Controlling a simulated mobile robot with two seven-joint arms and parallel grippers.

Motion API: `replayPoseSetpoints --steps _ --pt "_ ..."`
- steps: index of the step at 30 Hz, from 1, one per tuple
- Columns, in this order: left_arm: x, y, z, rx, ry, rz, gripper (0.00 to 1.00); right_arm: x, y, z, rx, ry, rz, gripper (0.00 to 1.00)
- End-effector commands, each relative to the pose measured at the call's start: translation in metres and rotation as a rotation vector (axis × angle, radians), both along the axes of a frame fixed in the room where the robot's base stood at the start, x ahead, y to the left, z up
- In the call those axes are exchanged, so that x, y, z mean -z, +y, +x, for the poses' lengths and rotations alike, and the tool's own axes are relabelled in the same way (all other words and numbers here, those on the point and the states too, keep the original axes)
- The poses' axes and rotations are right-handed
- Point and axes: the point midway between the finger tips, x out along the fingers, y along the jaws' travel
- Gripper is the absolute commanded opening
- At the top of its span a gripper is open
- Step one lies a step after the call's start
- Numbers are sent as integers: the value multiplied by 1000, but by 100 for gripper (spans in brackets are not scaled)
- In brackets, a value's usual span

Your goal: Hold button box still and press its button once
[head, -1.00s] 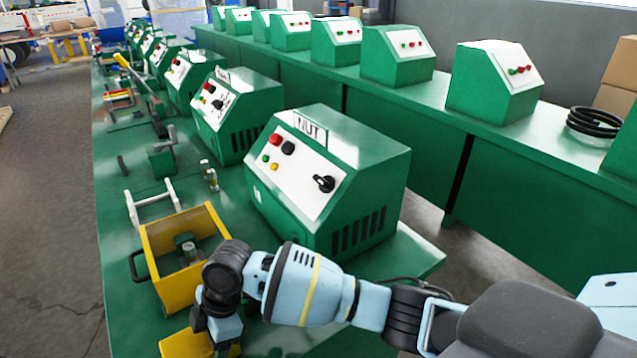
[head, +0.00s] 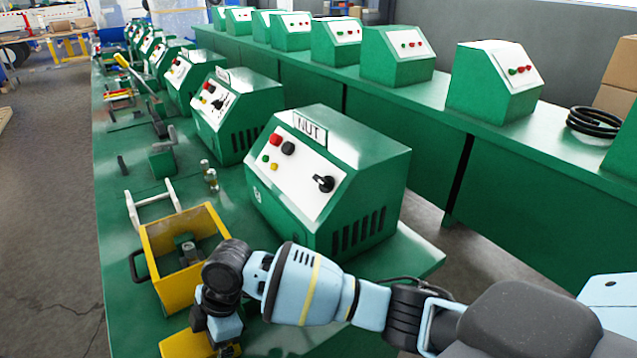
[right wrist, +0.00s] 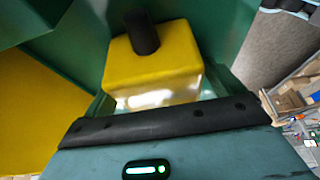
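A small yellow box (head: 180,346), which looks like the button box, is at the bottom edge of the head view on the green bench, partly hidden by my right gripper (head: 218,333). In the right wrist view the yellow box (right wrist: 155,70) lies just beyond the dark edge of my gripper body. A black round-ended post (right wrist: 142,32) stands in front of or on its top; I cannot tell whether it is the button or a finger. My right gripper is low over the box; contact and finger opening are unclear. My left gripper is not in view.
A yellow open bin (head: 172,238) with a black handle stands just behind my right gripper. A green NUT machine (head: 372,160) is to its right. Two small cylinders (head: 211,180) and a white bracket (head: 153,203) lie further back. More machines line both benches.

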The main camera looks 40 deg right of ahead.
Motion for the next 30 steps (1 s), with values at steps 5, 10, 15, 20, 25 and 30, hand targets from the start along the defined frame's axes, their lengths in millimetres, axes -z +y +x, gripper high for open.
replayPoseSetpoints --steps 5,10,15,20,25,30 --pt "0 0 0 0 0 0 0 1 0 0 0 1 -1 94" --pt "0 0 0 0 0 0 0 -3 -2 0 1 0 0 94" --pt "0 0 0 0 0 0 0 -24 -10 1 -1 -4 0 94" --pt "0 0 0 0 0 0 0 -54 -22 1 0 -5 0 94" --pt "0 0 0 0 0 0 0 -83 -34 1 0 -3 0 94" --pt "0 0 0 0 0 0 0 -102 -43 0 0 -1 0 94"
